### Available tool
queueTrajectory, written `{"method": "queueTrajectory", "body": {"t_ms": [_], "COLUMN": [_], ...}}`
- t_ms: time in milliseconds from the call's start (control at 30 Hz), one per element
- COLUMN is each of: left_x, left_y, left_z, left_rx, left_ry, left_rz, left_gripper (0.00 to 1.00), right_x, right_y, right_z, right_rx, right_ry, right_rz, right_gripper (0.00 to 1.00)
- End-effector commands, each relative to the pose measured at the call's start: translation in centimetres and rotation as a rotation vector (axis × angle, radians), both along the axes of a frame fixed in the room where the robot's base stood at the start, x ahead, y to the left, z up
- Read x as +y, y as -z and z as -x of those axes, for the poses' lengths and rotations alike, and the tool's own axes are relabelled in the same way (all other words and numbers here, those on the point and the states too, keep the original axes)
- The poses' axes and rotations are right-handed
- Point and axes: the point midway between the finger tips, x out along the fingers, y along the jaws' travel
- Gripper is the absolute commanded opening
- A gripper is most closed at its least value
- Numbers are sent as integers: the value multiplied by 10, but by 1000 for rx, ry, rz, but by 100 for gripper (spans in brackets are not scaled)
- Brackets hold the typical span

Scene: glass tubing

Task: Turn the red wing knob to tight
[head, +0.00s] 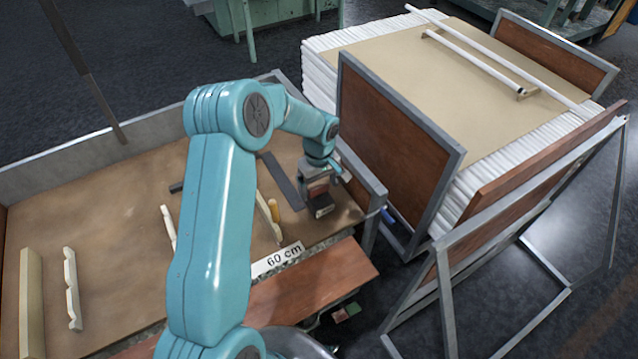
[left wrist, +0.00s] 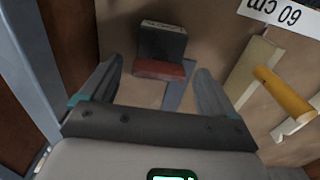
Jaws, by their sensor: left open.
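A red bar-shaped piece, which looks like the wing knob (left wrist: 163,70), shows in the left wrist view on the near side of a dark block (left wrist: 163,42) with a pale label. In the head view the dark block (head: 321,211) is at the right end of the brown bench, and the red piece is mostly hidden by my gripper. My left gripper (head: 318,184) points down just above it. In the left wrist view its fingers (left wrist: 153,88) are open, with the red piece ahead between them and nothing held. My right gripper is not in view.
A grey bar (head: 281,181) lies left of the block. A wooden piece with a yellow peg (left wrist: 283,92) and a 60 cm label (head: 278,259) are nearby. A metal bench rim (head: 362,175) and a cart with brown panels (head: 395,140) stand close on the right.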

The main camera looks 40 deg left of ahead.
Motion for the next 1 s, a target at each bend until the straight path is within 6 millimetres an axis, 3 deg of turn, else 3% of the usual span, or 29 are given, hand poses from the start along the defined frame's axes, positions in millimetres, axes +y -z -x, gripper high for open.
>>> {"method": "queueTrajectory", "body": {"t_ms": [133, 300, 667, 1000], "left_x": [0, 0, 0, 0], "left_y": [0, 0, 0, 1], "left_z": [0, 0, 0, 0], "left_rx": [0, 0, -1, -2], "left_ry": [0, 0, 42, 274], "left_rz": [0, 0, 0, -1], "left_gripper": [89, 34, 33, 33], "right_x": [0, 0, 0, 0], "right_y": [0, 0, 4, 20], "right_z": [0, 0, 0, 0], "right_rx": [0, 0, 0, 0], "right_ry": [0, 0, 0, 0], "right_rz": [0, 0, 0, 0], "right_gripper": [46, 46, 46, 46]}}
